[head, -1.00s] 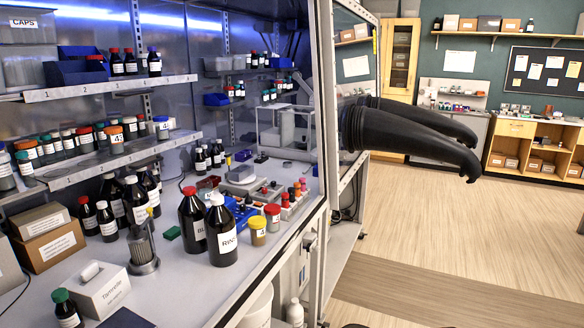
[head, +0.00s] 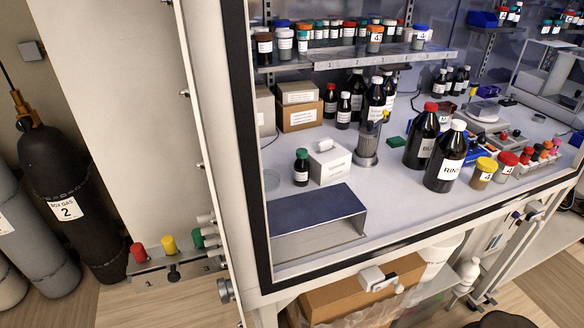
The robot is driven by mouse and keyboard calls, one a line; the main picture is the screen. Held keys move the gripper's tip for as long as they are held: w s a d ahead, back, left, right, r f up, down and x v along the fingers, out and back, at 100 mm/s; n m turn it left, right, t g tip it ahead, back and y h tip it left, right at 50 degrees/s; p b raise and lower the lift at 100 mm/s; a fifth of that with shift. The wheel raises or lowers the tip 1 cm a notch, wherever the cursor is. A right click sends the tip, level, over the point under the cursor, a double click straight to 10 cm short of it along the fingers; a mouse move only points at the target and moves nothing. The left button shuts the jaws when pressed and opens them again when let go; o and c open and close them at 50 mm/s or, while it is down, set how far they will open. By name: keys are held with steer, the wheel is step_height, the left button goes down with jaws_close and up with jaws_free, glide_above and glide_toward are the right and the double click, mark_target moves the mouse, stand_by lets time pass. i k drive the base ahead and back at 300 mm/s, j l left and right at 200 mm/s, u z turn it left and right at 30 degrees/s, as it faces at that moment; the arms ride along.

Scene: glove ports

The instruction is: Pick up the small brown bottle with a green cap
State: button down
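A small dark brown bottle with a green cap (head: 301,168) and a white label stands upright on the cabinet's worktop, near its left end. It is just left of a white tissue box (head: 329,162) and behind a dark blue-topped open metal box (head: 318,211). The bottle shows whole, with nothing in front of it. My gripper is not in view.
Tall bottles, a red-capped one (head: 422,138) and a white-capped one (head: 446,157), stand to the right. A metal cylinder (head: 367,140) is behind the tissue box. The cabinet's left frame (head: 254,150) borders the opening. Gas cylinders (head: 62,190) stand far left.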

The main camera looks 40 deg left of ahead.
mark_target(301, 166)
steer(key=u, duration=1.65)
